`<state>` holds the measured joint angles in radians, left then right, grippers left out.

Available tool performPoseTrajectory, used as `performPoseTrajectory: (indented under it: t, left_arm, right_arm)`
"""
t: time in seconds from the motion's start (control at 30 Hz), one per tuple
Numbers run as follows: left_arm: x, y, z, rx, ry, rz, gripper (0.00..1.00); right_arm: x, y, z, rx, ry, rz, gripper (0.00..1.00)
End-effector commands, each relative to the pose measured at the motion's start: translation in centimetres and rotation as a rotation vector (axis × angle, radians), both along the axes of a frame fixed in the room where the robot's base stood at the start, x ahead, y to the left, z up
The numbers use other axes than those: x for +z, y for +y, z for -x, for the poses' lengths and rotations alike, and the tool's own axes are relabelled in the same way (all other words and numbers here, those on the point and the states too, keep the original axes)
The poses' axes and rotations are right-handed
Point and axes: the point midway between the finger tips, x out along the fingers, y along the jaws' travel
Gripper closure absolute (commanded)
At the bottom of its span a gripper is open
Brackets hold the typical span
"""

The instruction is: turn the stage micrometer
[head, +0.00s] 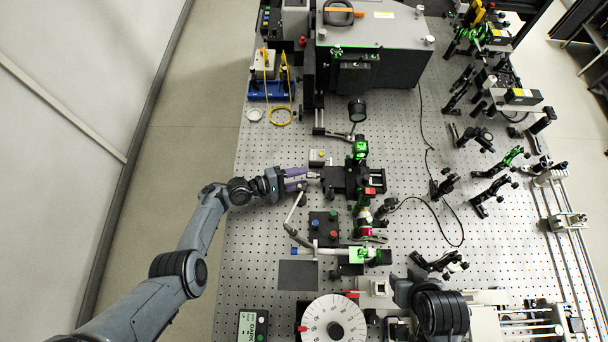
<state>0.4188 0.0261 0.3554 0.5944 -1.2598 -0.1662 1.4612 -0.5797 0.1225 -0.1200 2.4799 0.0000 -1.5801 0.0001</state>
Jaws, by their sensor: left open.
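My left gripper (303,179), with purple-grey fingers, reaches in from the left at the micrometer's outer end. The jaws are open; the fingers overlap the barrel's end in the picture, and I cannot tell whether they touch it. I cannot make out my right gripper.
A green-lit optic mount (360,150) stands behind the stage. A black box with coloured buttons (324,226) and a jointed silver rod (296,207) lie in front of the gripper. A white graduated dial (332,319) is at the bottom. Bare bench shows left of the stage.

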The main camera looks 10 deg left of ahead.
Motion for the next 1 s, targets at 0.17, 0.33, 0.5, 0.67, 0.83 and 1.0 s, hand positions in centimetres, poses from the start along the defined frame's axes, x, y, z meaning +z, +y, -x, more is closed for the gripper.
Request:
performPoseTrajectory:
  t: [0.17, 0.33, 0.5, 0.67, 0.83, 1.0]
  left_arm:
    - [0.8, 2.9, 1.5, 0.002, 0.0, -0.004, 0.55]
    - [1.2, 5.3, 2.8, 0.002, 0.0, -0.003, 0.55]
    - [1.5, 6.8, 3.7, 0.002, -0.001, -0.001, 0.55]
    - [1.7, 7.5, 4.1, 0.001, -0.002, -0.002, 0.55]
    - [1.7, 7.6, 4.1, 0.001, -0.002, -0.001, 0.55]
    - [1.8, 7.5, 4.1, 0.0, -0.003, -0.002, 0.55]
  right_arm:
    - [1.1, -0.1, 0.0, 0.002, 0.0, 0.003, 0.57]
    - [1.5, 0.0, 0.0, 0.002, 0.0, 0.003, 0.57]
    - [1.7, 0.0, 0.0, 0.001, 0.0, 0.001, 0.57]
    - [1.8, 0.1, 0.0, -0.001, 0.0, -0.001, 0.57]
    - [1.8, 0.1, 0.0, -0.004, 0.0, -0.005, 0.57]
    - [1.8, 0.2, 0.0, -0.004, 0.0, -0.007, 0.57]
